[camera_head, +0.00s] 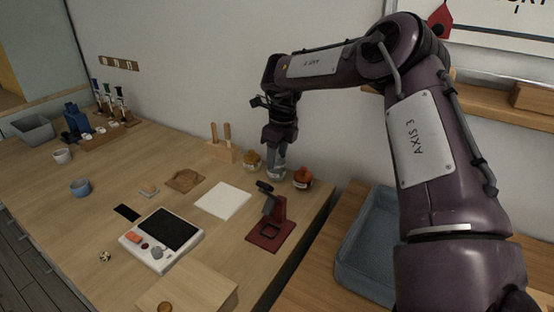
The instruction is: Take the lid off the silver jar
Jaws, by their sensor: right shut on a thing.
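The silver jar (275,172) stands near the back edge of the wooden table, between an amber jar and a red-orange jar. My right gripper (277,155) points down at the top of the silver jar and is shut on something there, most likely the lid. The fingers cover the jar's top, so the lid's outline is hard to make out. I cannot tell whether the lid is seated or raised. My left gripper is not in view.
The amber jar (251,160) and red-orange jar (302,178) stand close on either side. A wooden holder (220,151), white pad (222,200) and dark red stand (270,235) are nearby. A blue-grey bin (362,268) sits right of the table. The wall is close behind.

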